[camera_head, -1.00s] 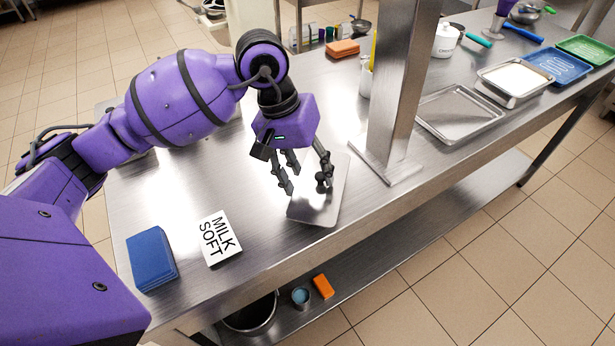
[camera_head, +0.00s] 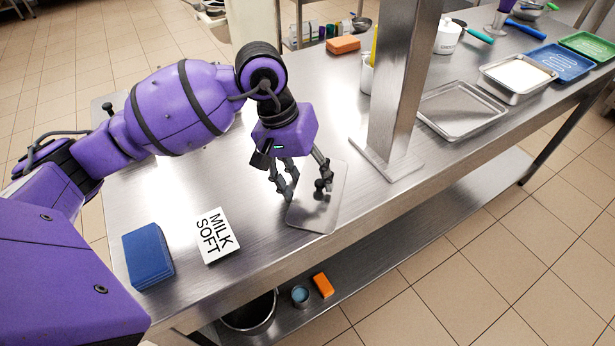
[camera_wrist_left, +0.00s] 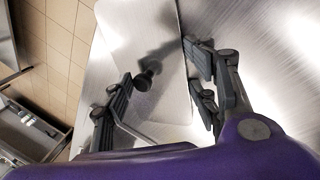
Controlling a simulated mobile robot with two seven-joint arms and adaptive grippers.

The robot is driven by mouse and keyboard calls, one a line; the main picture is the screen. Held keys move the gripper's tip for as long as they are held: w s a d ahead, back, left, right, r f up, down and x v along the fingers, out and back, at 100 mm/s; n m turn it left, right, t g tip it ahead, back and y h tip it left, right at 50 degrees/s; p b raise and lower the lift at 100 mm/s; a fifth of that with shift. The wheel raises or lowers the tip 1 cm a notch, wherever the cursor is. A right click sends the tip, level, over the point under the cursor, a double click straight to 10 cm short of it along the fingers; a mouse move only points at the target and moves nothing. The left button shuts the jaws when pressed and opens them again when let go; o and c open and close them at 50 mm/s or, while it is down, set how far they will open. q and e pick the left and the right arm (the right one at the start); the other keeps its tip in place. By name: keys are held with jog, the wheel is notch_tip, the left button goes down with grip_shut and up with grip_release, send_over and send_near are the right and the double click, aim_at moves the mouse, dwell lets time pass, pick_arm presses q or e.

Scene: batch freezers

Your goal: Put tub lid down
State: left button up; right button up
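The tub lid (camera_head: 316,214) is a flat grey metal plate with a small dark knob (camera_wrist_left: 146,76). It appears to lie flat on the steel bench, close to the front edge and left of the post. My left gripper (camera_head: 306,188) is over the lid, pointing down. Whether any fingertip touches the plate cannot be told. My right gripper is not in view.
A MILK SOFT card (camera_head: 216,235) and a blue block (camera_head: 148,257) lie left on the bench (camera_head: 190,180). A steel post (camera_head: 398,95) stands right of the lid. Beyond it are an empty metal tray (camera_head: 462,108) and a filled pan (camera_head: 517,75). The bench's front edge is close.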

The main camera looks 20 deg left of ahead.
pick_arm(q)
jog(key=shift+o, duration=1.1)
jog(key=shift+f, duration=0.25)
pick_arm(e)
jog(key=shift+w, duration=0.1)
pick_arm(q)
jog(key=shift+r, duration=0.15)
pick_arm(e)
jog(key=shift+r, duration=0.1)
pick_arm(q)
jog(key=shift+r+p, duration=0.25)
jog(key=shift+p, duration=0.05)
jog(key=shift+r+p, duration=0.35)
jog(key=shift+r, duration=0.2)
jog(key=v, duration=1.1)
jog(key=shift+r+b, duration=0.3)
jog(key=shift+b, duration=0.15)
jog(key=shift+a, duration=0.1)
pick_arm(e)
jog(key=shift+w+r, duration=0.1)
